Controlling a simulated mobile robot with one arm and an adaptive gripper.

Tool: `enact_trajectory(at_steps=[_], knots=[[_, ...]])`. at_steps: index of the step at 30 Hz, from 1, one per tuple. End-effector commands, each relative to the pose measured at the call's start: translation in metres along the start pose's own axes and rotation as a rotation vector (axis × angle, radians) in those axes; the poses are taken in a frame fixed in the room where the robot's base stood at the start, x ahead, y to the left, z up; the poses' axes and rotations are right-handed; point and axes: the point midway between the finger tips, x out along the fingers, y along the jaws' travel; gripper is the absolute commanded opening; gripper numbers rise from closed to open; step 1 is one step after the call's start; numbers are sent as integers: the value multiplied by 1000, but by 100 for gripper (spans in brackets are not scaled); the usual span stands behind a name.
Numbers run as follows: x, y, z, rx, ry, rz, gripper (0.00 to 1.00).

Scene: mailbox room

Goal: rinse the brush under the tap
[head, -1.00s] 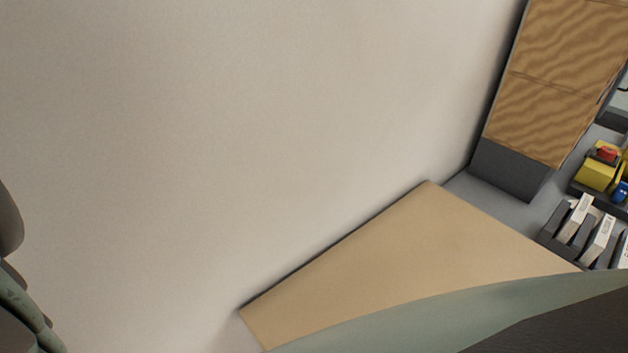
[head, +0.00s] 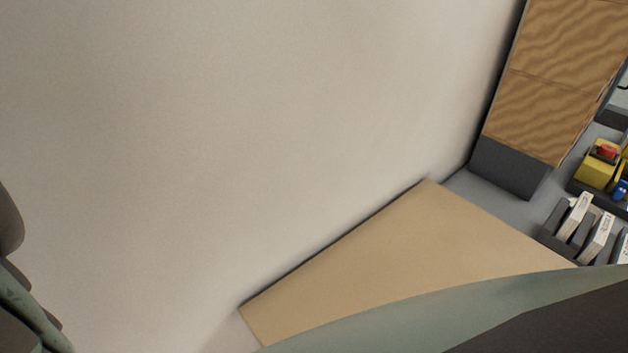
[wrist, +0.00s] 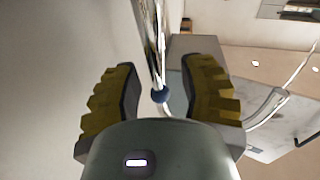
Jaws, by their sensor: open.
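My gripper (wrist: 160,95) shows in the wrist view, with its two ridged yellow-and-black fingers spread apart. A shiny metal rod or pipe (wrist: 149,45) comes down from the top edge into the space between the fingers. A small blue ball-like piece (wrist: 160,96) is at its lower end. I cannot tell whether this is part of the tap, and neither finger visibly closes on it. A curved, shiny tube (wrist: 268,107) stands to the right, beyond the right finger. I cannot make out the brush in either view.
A grey surface (wrist: 215,75) lies behind the right finger. In the head view, a pale wall (head: 220,130) fills most of the picture. A tan board (head: 400,250), a wooden cabinet (head: 545,85), white binders (head: 597,238) and a yellow object (head: 594,172) are to the right.

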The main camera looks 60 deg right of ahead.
Motion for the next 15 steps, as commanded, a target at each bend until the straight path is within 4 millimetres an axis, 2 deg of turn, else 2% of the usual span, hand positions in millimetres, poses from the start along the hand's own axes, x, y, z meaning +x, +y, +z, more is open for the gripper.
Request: enact_trajectory(at_steps=[5,15], knots=[[-14,6,2,-2,-8,18,40],[-38,4,1,-8,-9,14,40]])
